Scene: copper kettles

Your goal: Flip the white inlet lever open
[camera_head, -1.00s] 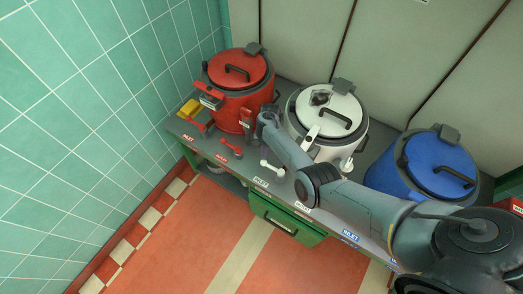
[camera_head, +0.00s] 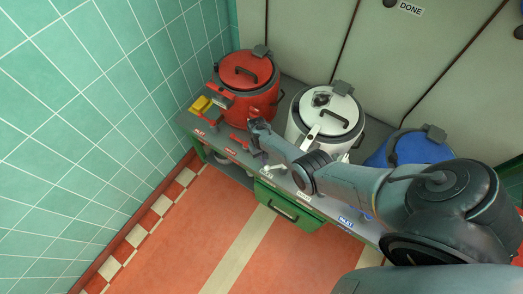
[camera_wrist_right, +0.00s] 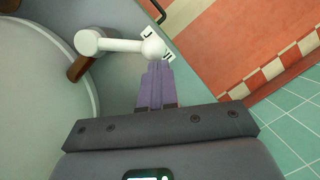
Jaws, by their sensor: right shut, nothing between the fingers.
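The white kettle (camera_head: 327,112) stands between the red and blue kettles. A white lever (camera_head: 274,167) lies low at its front left, partly hidden by my right arm in the head view. In the right wrist view, the white lever (camera_wrist_right: 122,46) runs sideways from a round pivot to a rounded end. My right gripper (camera_head: 257,140) is left of the white kettle and partly hidden in the head view. In the right wrist view, its shut, empty fingers (camera_wrist_right: 157,72) point at the lever's rounded end, very close; contact cannot be told. My left gripper is not in view.
The red kettle (camera_head: 246,80) stands left, with a yellow block (camera_head: 200,104) beside it. The blue kettle (camera_head: 412,148) is partly behind my arm. A green drawer (camera_head: 288,203) is under the bench. A tiled wall (camera_head: 90,120) bounds the left; open floor lies in front.

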